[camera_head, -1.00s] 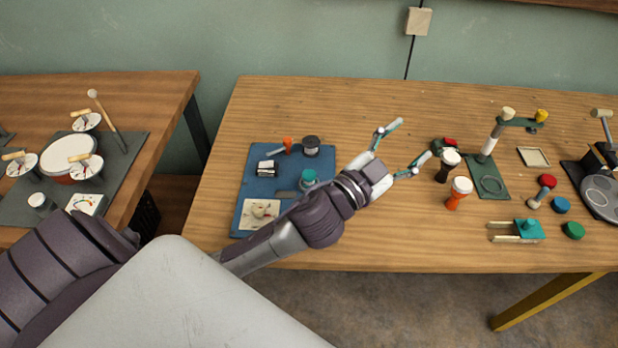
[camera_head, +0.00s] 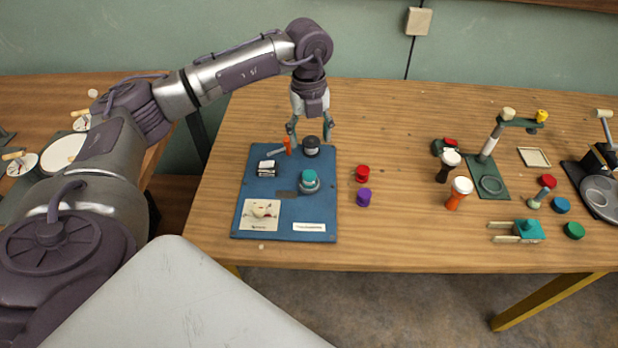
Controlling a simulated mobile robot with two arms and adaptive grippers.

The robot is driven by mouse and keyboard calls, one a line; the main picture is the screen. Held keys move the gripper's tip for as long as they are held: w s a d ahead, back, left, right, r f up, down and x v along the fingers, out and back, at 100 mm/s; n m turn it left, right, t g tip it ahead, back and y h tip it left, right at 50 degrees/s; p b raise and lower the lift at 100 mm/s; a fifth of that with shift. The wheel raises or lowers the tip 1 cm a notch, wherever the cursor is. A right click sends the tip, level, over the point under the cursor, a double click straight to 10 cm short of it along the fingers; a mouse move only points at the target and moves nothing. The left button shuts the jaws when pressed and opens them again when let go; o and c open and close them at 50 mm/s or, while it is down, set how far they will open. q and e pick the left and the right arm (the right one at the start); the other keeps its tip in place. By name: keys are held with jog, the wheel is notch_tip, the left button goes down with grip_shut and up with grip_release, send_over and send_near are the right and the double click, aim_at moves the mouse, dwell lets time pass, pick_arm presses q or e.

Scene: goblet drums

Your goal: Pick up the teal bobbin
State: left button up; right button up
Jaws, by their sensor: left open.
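The teal bobbin (camera_head: 309,180) stands on the blue mat (camera_head: 262,189), right of its middle, with a grey part around its lower end. My left gripper (camera_head: 310,138) points down over the back edge of the mat, behind the teal bobbin and apart from it. My right gripper is not in view.
An orange-tipped tool (camera_head: 287,146) and a small black-and-white box (camera_head: 267,166) lie on the mat. A red bobbin (camera_head: 362,174) and a purple bobbin (camera_head: 363,197) stand right of it. Goblet drums (camera_head: 460,190) stand farther right.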

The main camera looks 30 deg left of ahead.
aim_at(309, 174)
pick_arm(q)
jog(key=f, duration=0.5)
jog(key=f+p, duration=0.1)
jog(key=f, duration=0.2)
jog(key=shift+a+f, duration=0.15)
jog(key=shift+a, duration=0.15)
jog(key=shift+d+f+p, duration=0.15)
jog(key=shift+f+p, duration=0.25)
jog(key=shift+f, duration=0.95)
jog(key=shift+d+f+p, duration=0.1)
jog(key=shift+f+p, duration=0.3)
jog(key=shift+f, duration=0.95)
jog(key=c, duration=1)
jog(key=shift+r, duration=0.1)
